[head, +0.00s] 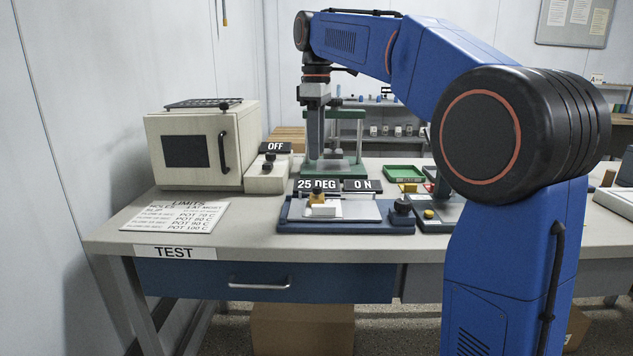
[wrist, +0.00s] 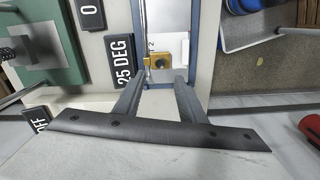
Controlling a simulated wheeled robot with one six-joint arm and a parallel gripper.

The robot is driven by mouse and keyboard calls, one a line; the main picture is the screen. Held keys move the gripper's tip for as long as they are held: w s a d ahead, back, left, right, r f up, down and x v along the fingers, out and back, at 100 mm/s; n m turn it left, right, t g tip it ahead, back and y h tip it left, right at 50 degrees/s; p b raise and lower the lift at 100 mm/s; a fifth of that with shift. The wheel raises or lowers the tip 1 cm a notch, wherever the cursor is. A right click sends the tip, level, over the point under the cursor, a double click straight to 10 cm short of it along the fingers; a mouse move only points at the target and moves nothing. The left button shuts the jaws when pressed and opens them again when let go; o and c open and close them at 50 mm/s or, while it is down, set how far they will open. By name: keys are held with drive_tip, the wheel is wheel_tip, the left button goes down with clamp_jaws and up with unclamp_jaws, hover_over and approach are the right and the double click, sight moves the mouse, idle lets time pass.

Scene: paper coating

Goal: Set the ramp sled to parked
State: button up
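The ramp sled appears to be the small yellow block with a dark knob (head: 318,203) on a blue-framed slip tester (head: 345,226) with a pale plate. In the wrist view the yellow block (wrist: 160,62) lies just beyond my fingertips, over the pale bed inside the blue frame (wrist: 204,45). My gripper (wrist: 158,82) is open, with nothing between its fingers. In the head view it hangs above and behind the tester, pointing down. The wrist view does not show any contact with the block.
Signs reading 25 DEG (head: 318,184) and 0 N (head: 362,185) stand behind the tester. A beige oven (head: 203,145), a box with an OFF sign (head: 278,147) and a limits sheet (head: 175,217) are left. A green stand (head: 347,130) is behind; a green tray (head: 404,173) is right.

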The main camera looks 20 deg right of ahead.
sight(317, 187)
wheel_tip(317, 187, down, 10)
drive_tip(key=shift+r, duration=0.1)
idle(0.4)
clamp_jaws()
